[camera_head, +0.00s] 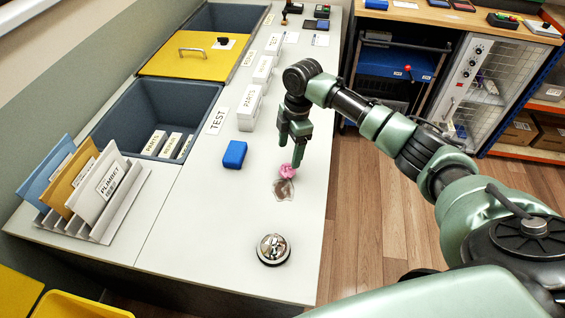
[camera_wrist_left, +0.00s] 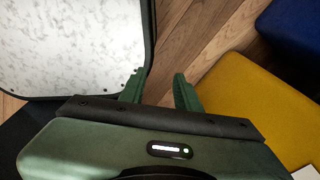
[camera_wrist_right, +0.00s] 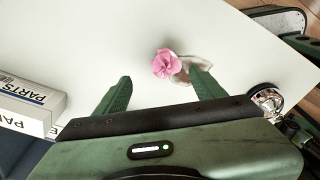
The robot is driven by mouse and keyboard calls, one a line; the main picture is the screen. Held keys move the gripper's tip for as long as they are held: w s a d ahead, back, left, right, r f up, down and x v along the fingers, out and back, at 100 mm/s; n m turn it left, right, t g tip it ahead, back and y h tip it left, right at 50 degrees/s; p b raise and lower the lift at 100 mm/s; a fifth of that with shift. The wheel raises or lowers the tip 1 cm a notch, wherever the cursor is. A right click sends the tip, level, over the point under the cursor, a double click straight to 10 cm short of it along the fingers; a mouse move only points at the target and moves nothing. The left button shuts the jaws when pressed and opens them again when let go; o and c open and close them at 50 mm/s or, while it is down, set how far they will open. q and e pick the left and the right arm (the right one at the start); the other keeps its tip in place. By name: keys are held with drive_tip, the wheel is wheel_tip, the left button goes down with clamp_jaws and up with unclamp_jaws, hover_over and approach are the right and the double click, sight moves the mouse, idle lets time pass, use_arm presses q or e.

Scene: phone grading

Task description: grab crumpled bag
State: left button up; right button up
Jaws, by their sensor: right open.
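The crumpled bag is a small clear, brownish wrinkled piece (camera_head: 284,191) on the white counter, with a pink crumpled, flower-like part (camera_head: 288,171) at its upper end. In the right wrist view the pink part (camera_wrist_right: 166,64) lies beyond the fingers, nearer the right finger, which hides some of the clear part (camera_wrist_right: 203,62). My right gripper (camera_head: 296,140) points down above the counter, just behind the pink part, open and empty. My left gripper (camera_wrist_left: 158,90) shows only in its wrist view, open and empty above the floor.
A silver bell (camera_head: 272,249) stands in front of the bag. A blue box (camera_head: 234,155) lies to its left. White PARTS boxes (camera_head: 249,107) stand behind. Sunken bins (camera_head: 143,115) and a file rack (camera_head: 98,200) are at left. The counter around the bag is clear.

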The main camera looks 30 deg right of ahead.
sight(288, 166)
drive_tip(key=f, duration=0.1)
drive_tip(key=s+f, duration=0.1)
drive_tip(key=f+p, duration=0.1)
drive_tip(key=shift+s+a+f, duration=0.2)
drive_tip(key=shift+a+f, duration=0.15)
drive_tip(key=shift+w+a+f, duration=0.1)
drive_tip(key=shift+f, duration=0.55)
drive_tip(key=shift+w+a+f, duration=0.1)
drive_tip(key=shift+f, duration=0.7)
drive_tip(key=c, duration=1.3)
use_arm(q)
drive_tip(key=shift+s+a+r, duration=0.1)
drive_tip(key=shift+s+r, duration=0.25)
drive_tip(key=shift+s, duration=0.25)
drive_tip(key=shift+s+a+r, duration=0.1)
drive_tip(key=shift+s+r, duration=0.2)
drive_tip(key=shift+s, duration=0.25)
use_arm(e)
drive_tip(key=shift+c, duration=0.4)
